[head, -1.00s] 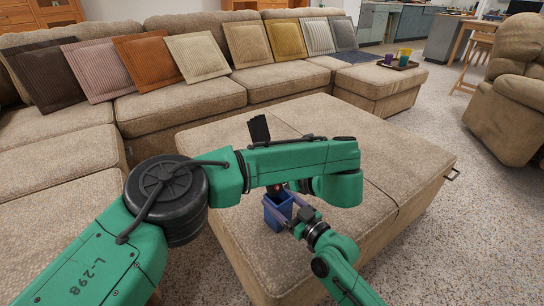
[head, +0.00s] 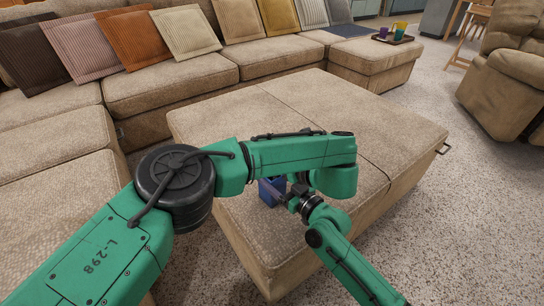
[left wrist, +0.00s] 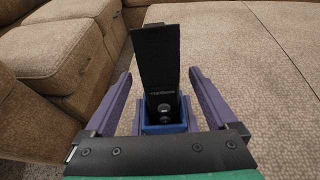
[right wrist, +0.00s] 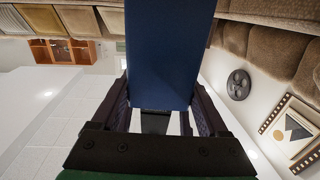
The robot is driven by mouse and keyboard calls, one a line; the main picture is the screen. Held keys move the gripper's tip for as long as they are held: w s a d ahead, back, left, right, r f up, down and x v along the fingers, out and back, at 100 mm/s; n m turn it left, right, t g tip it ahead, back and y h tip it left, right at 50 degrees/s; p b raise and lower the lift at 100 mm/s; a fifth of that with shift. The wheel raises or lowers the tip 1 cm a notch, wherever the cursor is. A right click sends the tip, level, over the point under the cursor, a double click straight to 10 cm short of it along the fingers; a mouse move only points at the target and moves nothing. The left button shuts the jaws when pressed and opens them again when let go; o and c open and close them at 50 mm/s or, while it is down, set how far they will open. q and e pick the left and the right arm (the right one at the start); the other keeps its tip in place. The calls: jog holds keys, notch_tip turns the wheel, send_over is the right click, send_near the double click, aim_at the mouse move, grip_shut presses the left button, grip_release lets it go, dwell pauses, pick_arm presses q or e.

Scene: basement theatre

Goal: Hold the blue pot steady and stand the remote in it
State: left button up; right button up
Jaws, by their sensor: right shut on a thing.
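The blue pot (head: 268,193) stands upright on the large beige ottoman (head: 300,100). My right gripper (head: 287,190) is shut on it; in the right wrist view the pot (right wrist: 165,55) fills the space between the fingers. The black remote (left wrist: 157,60) stands with its lower end inside the pot's rim (left wrist: 165,129), seen in the left wrist view, leaning a little. My left gripper (left wrist: 163,92) is open, its fingers on either side of the remote with gaps. In the head view my left arm hides the remote and the left fingers.
A sectional sofa (head: 175,75) with a row of cushions (head: 185,32) runs behind and left of the ottoman. A tray with cups (head: 391,38) sits on the far sofa section. An armchair (head: 510,90) is at right. The ottoman's far part is bare.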

pick_arm(q)
jog(key=v, duration=1.2)
jog(key=shift+a, duration=0.1)
